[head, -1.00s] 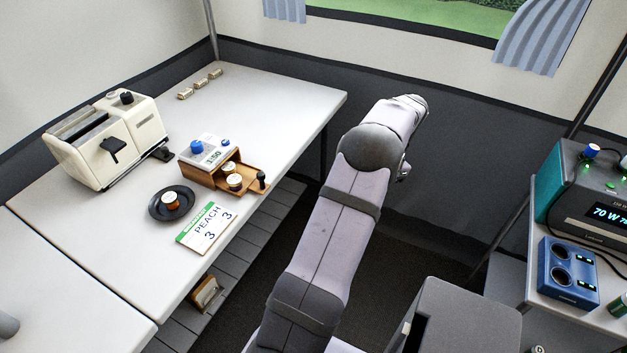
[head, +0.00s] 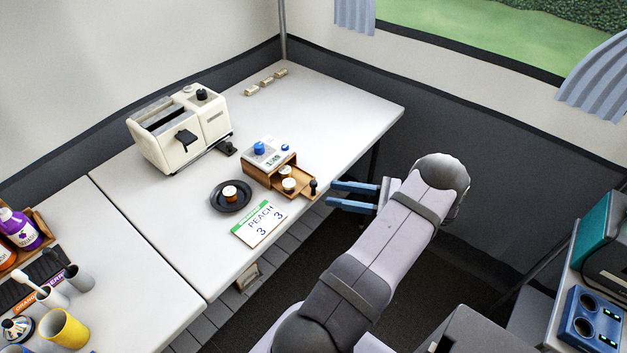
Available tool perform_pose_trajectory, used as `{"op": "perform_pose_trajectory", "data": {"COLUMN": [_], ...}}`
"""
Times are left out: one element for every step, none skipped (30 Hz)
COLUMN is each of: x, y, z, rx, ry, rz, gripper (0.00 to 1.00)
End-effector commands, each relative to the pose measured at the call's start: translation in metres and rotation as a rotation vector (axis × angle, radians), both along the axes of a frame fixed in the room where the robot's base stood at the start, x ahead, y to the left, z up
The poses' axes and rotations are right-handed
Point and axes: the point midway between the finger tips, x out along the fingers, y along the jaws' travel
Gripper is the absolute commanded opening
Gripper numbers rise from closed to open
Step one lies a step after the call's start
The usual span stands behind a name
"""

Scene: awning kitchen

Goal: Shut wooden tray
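The wooden tray (head: 299,194) is a small drawer pulled out of a wooden box (head: 257,178) on the white table. It holds small white-topped cups (head: 289,184). A dark knob (head: 313,185) stands at its outer end. The box has a scale-like top with blue knobs and a display. My gripper (head: 329,194) has two blue fingers spread apart with nothing between them. It is just right of the knob, pointing left towards the tray. Whether a finger touches the knob cannot be told.
A black plate (head: 231,195) with a small cup and a PEACH card (head: 260,223) lie left of and in front of the box. A cream toaster (head: 180,130) stands behind. Cups and a yellow mug (head: 64,329) are at the lower left.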

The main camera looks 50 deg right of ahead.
Motion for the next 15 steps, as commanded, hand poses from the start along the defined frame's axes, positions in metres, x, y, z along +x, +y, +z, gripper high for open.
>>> {"op": "perform_pose_trajectory", "data": {"x": [0.002, 0.003, 0.003, 0.003, 0.003, 0.002, 0.002, 0.003, 0.004, 0.005, 0.006, 0.009, 0.011, 0.013, 0.017], "y": [-0.003, -0.005, -0.005, -0.005, -0.005, -0.004, -0.004, -0.004, -0.003, -0.003, -0.002, -0.001, 0.000, 0.001, 0.003], "z": [0.007, 0.011, 0.015, 0.017, 0.017, 0.018, 0.018, 0.019, 0.019, 0.019, 0.019, 0.019, 0.019, 0.020, 0.020], "rx": [0.008, 0.010, 0.014, 0.016, 0.018, 0.019, 0.019, 0.019, 0.019, 0.019, 0.019, 0.019, 0.019, 0.019, 0.020], "ry": [-0.029, -0.044, -0.058, -0.064, -0.067, -0.069, -0.070, -0.070, -0.069, -0.069, -0.069, -0.069, -0.069, -0.069, -0.069], "rz": [-0.016, -0.022, -0.023, -0.021, -0.020, -0.017, -0.016, -0.016, -0.015, -0.015, -0.014, -0.014, -0.013, -0.013, -0.012], "gripper": [0.35, 0.35, 0.35, 0.35, 0.35, 0.35, 0.35, 0.35, 0.35, 0.35, 0.35, 0.35, 0.35, 0.35, 0.35]}}
